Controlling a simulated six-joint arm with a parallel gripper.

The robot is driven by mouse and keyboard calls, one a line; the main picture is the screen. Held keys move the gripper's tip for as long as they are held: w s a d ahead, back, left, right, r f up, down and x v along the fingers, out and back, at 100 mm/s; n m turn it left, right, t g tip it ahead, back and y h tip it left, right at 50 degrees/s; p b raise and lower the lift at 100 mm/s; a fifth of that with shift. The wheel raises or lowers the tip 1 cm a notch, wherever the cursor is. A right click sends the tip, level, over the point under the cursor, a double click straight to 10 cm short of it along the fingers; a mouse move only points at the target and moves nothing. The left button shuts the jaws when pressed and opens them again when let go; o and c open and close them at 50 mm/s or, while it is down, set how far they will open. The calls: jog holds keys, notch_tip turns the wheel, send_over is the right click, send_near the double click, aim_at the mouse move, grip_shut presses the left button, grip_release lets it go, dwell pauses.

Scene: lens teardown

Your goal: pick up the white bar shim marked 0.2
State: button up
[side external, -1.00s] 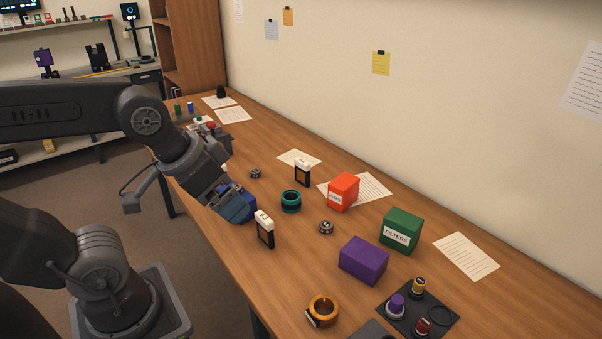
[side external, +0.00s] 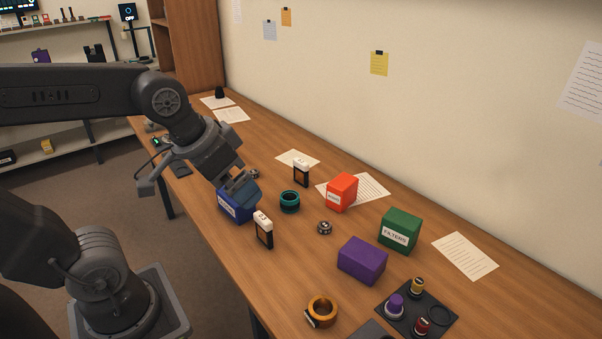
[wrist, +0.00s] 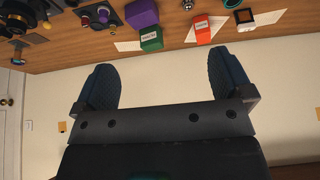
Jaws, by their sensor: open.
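Two small upright black frames with white bar tops stand on the wooden table in the side view. The nearer white bar (side external: 262,217) is just right of the blue box. The farther white bar (side external: 300,163) is behind the teal ring, and one such white-topped frame (wrist: 244,19) shows in the wrist view. Their markings are too small to read, so I cannot tell which bar is 0.2. My gripper (side external: 243,190) hangs above the blue box (side external: 234,206), left of the nearer frame. In the wrist view my gripper (wrist: 163,60) is open, with nothing between its fingers.
A teal ring (side external: 290,202), a red box (side external: 342,190), a green box (side external: 400,230) and a purple box (side external: 362,260) stand to the right. An orange ring (side external: 322,310) and a dark mat (side external: 405,322) with small parts lie nearer. A wall (side external: 400,100) runs behind the table.

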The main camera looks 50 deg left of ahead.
jog(key=w+a+r, duration=0.2)
jog(key=w+a, duration=0.1)
jog(key=w, duration=0.4)
jog(key=g, duration=0.1)
send_over(298, 165)
jog(key=s, duration=0.4)
notch_tip(298, 165, down, 17)
jog(key=shift+n, duration=0.4)
jog(key=x, duration=0.7)
jog(key=shift+w+f, duration=0.15)
jog(key=shift+f, duration=0.2)
jog(key=shift+x, duration=3.15)
jog(key=shift+f, duration=0.1)
jog(key=shift+c, duration=0.5)
jog(key=c, duration=0.9)
